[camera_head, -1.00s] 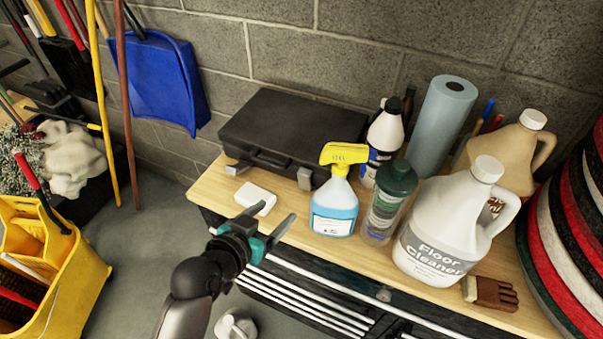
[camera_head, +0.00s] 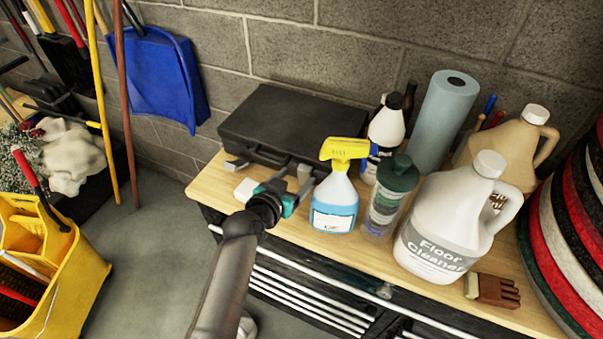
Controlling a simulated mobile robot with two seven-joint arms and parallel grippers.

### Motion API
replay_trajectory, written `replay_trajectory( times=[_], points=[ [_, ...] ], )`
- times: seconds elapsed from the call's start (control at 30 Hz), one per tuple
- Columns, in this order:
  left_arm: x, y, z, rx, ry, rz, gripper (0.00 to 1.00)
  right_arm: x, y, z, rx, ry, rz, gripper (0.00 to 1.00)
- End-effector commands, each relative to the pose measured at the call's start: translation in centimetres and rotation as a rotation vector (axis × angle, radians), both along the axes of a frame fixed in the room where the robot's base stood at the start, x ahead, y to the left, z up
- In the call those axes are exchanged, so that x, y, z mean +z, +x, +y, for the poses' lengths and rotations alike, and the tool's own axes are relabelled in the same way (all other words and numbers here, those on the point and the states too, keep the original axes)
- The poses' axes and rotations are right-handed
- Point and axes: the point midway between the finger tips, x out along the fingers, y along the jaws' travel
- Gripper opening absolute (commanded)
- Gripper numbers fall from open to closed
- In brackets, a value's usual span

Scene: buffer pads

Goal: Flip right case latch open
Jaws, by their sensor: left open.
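The black case (camera_head: 292,122) lies closed on the wooden bench top against the wall. Its right latch (camera_head: 304,172) is a grey tab on the front face. The left latch (camera_head: 236,164) is a similar grey tab. My left gripper (camera_head: 284,179) is open and empty just in front of the case, near the right latch. One finger is close to that latch; I cannot tell whether they touch. The gripper covers part of the case's lower front. My right gripper is not in view.
A white block (camera_head: 243,190) lies beside the gripper, partly hidden. A yellow-topped spray bottle (camera_head: 335,205) stands close to the right. A green-capped bottle (camera_head: 388,200) and a floor cleaner jug (camera_head: 445,225) stand further right on the bench (camera_head: 208,183).

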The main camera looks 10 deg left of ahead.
Motion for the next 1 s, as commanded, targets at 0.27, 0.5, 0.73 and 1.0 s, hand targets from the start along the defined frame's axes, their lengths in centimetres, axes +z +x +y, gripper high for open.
replay_trajectory(
  times=[0.27, 0.5, 0.73, 1.0],
  points=[
    [-1.2, 2.7, -0.9, -0.001, -0.001, 0.000, 0.72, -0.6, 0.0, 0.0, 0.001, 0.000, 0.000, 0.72],
    [-1.4, 3.4, -1.1, 0.000, 0.000, 0.000, 0.72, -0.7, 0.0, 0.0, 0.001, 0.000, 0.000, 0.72],
    [-1.4, 3.3, -1.1, 0.000, 0.000, 0.000, 0.72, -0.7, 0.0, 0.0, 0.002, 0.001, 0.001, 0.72],
    [-1.5, 3.3, -1.1, -0.001, 0.000, 0.000, 0.43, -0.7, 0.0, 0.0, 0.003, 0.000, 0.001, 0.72]
  ],
)
